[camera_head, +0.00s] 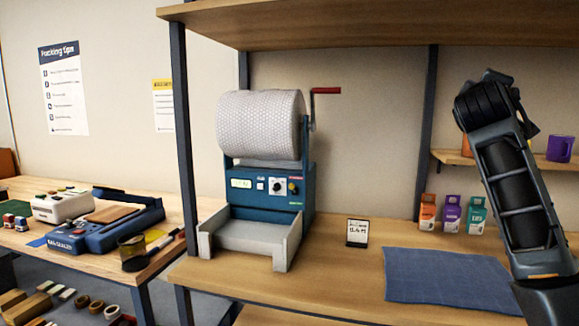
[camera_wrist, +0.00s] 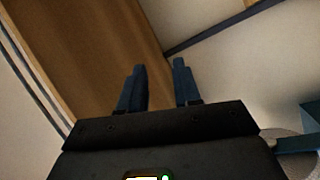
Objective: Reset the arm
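My arm is raised at the right of the head view, in front of the shelf unit; the fingers cannot be made out there. In the wrist view my gripper (camera_wrist: 162,88) shows two dark fingers standing apart with a clear gap between them. Nothing is between them. Beyond the fingers are a brown wooden board (camera_wrist: 85,40) and a pale wall (camera_wrist: 235,60).
A blue bubble-wrap dispenser (camera_head: 268,190) with a roll (camera_head: 260,125) and red-handled crank (camera_head: 326,90) stands on the bench (camera_head: 340,285). A bag sealer (camera_head: 95,238) is left.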

